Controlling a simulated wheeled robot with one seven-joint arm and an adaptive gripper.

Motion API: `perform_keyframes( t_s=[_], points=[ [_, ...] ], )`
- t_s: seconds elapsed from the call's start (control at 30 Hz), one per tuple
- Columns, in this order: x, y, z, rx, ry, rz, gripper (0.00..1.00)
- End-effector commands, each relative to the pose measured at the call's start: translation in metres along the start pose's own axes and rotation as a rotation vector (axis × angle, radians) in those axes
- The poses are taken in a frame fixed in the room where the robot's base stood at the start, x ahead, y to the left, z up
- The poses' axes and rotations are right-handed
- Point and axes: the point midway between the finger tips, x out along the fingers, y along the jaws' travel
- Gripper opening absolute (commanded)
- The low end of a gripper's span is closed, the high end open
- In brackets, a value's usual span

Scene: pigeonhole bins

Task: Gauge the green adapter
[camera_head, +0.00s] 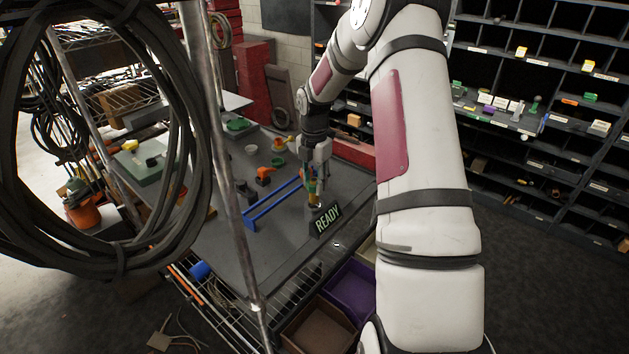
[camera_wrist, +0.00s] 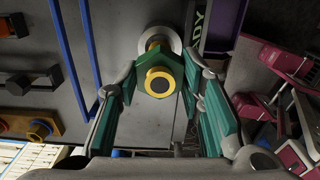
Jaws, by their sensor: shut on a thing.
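The green adapter (camera_wrist: 172,58) is a green hex body with a yellow ring and a dark bore facing the camera in the wrist view. My gripper (camera_wrist: 158,75) is shut on it, with a finger on each side. In the head view my gripper (camera_head: 316,172) is low over the grey bench, beside the sign reading READY (camera_head: 327,220). Beyond the adapter in the wrist view is a pale round disc (camera_wrist: 159,36) with a yellow piece at its middle. Whether the adapter touches that piece is hidden.
A blue rail frame (camera_head: 272,205) stands left of my gripper on the bench (camera_head: 222,262). Small black and orange fittings (camera_head: 264,174) lie farther left. Purple (camera_head: 352,292) and brown (camera_head: 318,330) bins sit below the front edge. Pigeonhole shelves (camera_head: 545,135) stand at right.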

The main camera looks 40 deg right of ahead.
Motion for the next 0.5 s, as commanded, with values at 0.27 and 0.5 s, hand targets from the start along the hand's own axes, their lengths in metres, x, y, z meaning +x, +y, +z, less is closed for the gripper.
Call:
perform_keyframes(
  t_s=[0.27,0.5],
  points=[
    [0.004,0.0,0.0,0.0,0.0,0.0,0.0],
    [0.011,0.0,0.0,0.0,-0.001,0.0,0.0]
  ],
)
